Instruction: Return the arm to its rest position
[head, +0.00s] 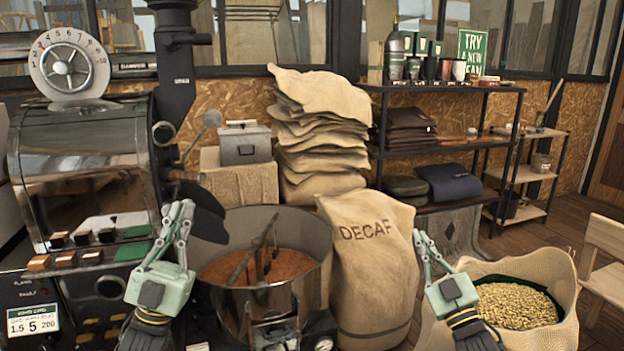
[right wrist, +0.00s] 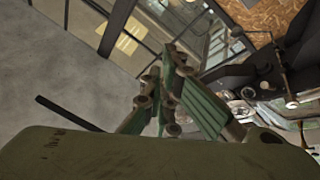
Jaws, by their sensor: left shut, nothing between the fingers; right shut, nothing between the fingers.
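My left gripper (head: 181,210) is raised in front of the roaster, at the left edge of the round cooling tray. Its fingers are together and hold nothing. My right gripper (head: 424,240) is raised between the DECAF sack and the open sack of pale beans, with its fingers closed and empty. Both grippers point upward and away from me. The right wrist view shows the right gripper's green fingers (right wrist: 170,85) close together with nothing between them.
The roaster (head: 90,165) stands at left, with the cooling tray (head: 312,290) of brown grounds or beans beside it. The DECAF sack (head: 368,285) stands in the middle. The open bean sack (head: 562,275) is at right, near a wooden chair (head: 606,240). A dark shelf (head: 440,148) stands behind.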

